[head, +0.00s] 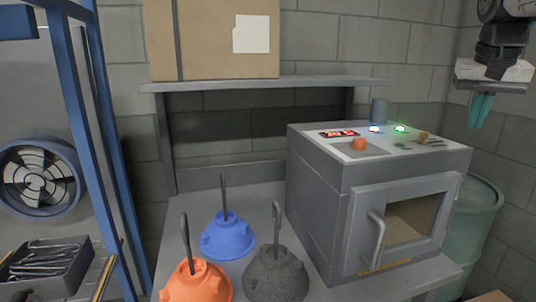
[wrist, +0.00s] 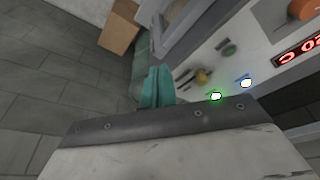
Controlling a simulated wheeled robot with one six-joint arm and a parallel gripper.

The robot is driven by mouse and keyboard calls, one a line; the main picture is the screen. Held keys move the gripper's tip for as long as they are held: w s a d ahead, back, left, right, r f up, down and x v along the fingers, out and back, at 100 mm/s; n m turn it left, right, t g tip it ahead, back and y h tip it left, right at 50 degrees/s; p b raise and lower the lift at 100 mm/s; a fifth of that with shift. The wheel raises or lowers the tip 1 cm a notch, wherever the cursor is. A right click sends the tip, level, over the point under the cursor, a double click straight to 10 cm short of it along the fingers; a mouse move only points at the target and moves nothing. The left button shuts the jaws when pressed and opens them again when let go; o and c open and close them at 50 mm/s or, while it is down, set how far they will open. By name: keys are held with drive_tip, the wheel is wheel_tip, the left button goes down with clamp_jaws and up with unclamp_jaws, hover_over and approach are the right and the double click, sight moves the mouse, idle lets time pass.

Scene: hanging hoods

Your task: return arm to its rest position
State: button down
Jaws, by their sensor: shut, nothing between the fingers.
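My gripper (head: 479,112) hangs at the upper right in the head view, above and to the right of the grey oven-like machine (head: 320,190). Its teal fingers are together and hold nothing. In the wrist view the fingers (wrist: 157,88) show above the gripper's pale body, with the machine's control panel (wrist: 215,68) beyond them on the right. Three hoods stand on the table at the left of the machine: a blue hood (head: 228,238), an orange hood (head: 197,284) and a dark grey hood (head: 277,277). Each has an upright dark hook or handle on top.
A shelf (head: 265,84) with a cardboard box (head: 215,40) is above the table (head: 180,218). A green barrel (head: 482,225) stands right of the machine. A blue frame (head: 105,150), a fan (head: 40,178) and a tool tray (head: 45,268) are at the left.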

drive_tip(key=s+a+f+n+g+y, duration=0.1)
drive_tip(key=s+a+f+n, duration=0.5)
drive_tip(key=s+a+f, duration=1.2)
drive_tip(key=s+f, duration=0.3)
drive_tip(key=s, duration=0.1)
drive_tip(key=shift+y, duration=0.4)
